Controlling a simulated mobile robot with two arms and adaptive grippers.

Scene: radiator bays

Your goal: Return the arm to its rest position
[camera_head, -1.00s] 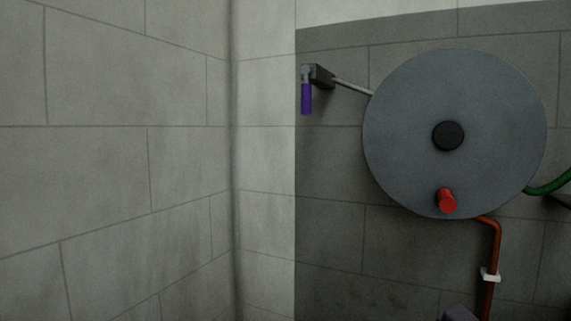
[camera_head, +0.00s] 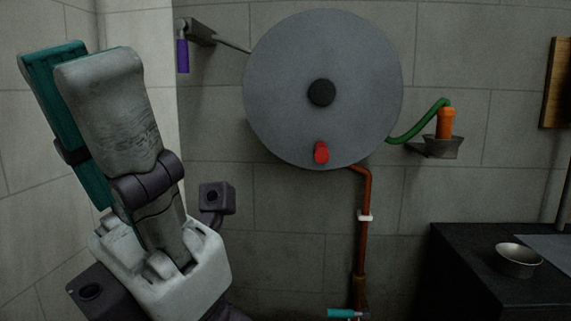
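My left gripper (camera_head: 85,62) is at the left of the head view, with its fingers pointing up. A grey finger with a teal strip beside it shows, and the two overlap from this side, so I cannot tell whether there is a gap between the fingers. I see nothing held at the fingertips. The gripper is in front of the pale corner wall and appears clear of the hose reel to its right. My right gripper is not in view.
A large grey disc (camera_head: 285,110) with a red knob (camera_head: 321,152) is on the wall. A purple-handled lever (camera_head: 183,56), a red pipe (camera_head: 364,240), and a green hose (camera_head: 420,122) to an orange nozzle (camera_head: 445,123) are around it. A metal bowl (camera_head: 518,262) sits on a dark counter (camera_head: 460,245).

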